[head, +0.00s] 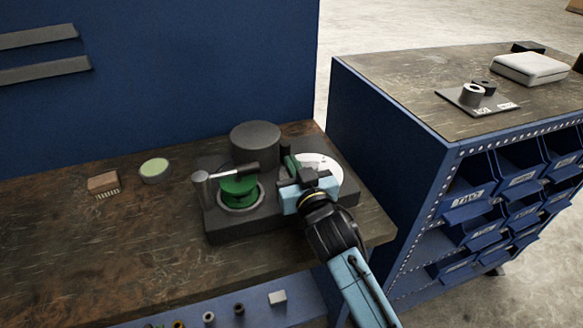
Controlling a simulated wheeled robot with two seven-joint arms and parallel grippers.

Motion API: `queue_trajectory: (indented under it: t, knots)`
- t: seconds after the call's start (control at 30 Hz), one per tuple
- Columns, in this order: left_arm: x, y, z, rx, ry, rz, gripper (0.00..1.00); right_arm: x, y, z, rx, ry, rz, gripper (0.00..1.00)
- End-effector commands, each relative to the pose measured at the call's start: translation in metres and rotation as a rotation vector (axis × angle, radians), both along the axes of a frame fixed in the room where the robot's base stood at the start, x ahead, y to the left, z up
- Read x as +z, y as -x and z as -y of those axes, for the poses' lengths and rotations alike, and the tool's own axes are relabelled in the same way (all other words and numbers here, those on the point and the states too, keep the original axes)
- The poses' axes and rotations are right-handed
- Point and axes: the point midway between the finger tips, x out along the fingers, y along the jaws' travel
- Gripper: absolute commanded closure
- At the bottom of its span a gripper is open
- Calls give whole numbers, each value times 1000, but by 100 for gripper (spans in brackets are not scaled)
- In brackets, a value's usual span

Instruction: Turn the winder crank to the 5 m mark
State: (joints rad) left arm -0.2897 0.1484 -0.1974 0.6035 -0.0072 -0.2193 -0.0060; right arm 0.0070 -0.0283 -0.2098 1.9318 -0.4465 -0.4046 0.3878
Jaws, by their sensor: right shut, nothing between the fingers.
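The winder is a dark block (228,228) on the wooden bench. It carries a green spool (238,190), a tall grey cylinder (255,142) behind it and a white dial (326,169) on the right. A grey lever with a dark end (232,171) reaches over the spool from a post; I cannot tell whether it is the crank. My right gripper (290,174) is shut and empty over the winder's right half, in front of the dial, covering part of it. A green part shows just behind the fingers. The dial's marks are too small to read. My left gripper is not in view.
A brown brush-like block (104,184) and a round tin with a pale green top (155,170) lie left of the winder. A blue cabinet with bins (468,198) stands right, across a gap. A blue panel (200,70) closes the back. The bench's left front is clear.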

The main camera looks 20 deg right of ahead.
Motion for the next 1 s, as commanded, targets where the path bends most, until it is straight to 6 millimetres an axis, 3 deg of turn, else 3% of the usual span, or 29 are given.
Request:
queue_trajectory:
  t: [0.63,1.0]
  knots:
    - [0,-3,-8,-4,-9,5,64,1,-16,0,-1,-1,-2,100]
    - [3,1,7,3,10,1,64,1,-25,-1,0,-1,0,100]
